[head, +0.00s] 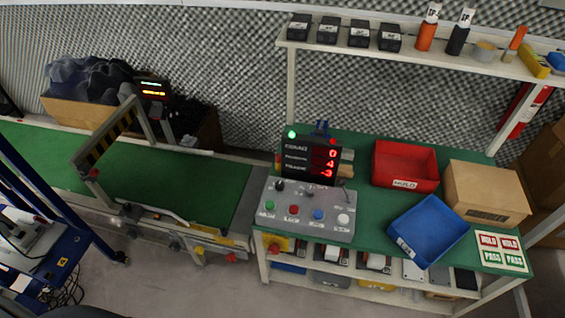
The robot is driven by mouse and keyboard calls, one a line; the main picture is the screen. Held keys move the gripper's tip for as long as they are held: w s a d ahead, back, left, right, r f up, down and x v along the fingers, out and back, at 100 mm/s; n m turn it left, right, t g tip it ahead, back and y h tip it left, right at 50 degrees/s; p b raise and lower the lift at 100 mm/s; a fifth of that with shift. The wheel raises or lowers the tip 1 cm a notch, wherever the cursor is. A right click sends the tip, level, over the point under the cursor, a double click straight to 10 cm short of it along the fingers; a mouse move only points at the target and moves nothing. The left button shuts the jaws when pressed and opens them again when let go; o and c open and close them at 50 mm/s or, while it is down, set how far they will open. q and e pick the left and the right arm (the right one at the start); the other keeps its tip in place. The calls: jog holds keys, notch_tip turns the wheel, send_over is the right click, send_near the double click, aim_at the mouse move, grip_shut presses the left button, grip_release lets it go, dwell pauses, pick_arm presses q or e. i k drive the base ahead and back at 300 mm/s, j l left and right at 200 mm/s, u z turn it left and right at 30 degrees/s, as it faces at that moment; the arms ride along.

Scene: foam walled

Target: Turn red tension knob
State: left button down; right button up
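Several small red parts are in view, and I cannot tell for certain which is the tension knob. One red knob (231,257) sits low at the right end of the green conveyor (175,185), beside a yellow part (199,250). Another red piece (93,173) is at the foot of the striped guard on the conveyor. A red button (294,209) is on the grey control box (325,222), and a red button (274,248) is on a yellow box below the bench's left edge. Neither of my grippers is in view.
The green workbench (375,205) holds a lit display (310,160), a red bin (405,165), a tilted blue bin (428,232) and a cardboard box (487,192). A blue-framed cart (50,250) stands at the left. Grey floor (165,285) is clear in front of the conveyor.

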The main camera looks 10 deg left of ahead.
aim_at(230, 257)
jog(key=u, duration=1.2)
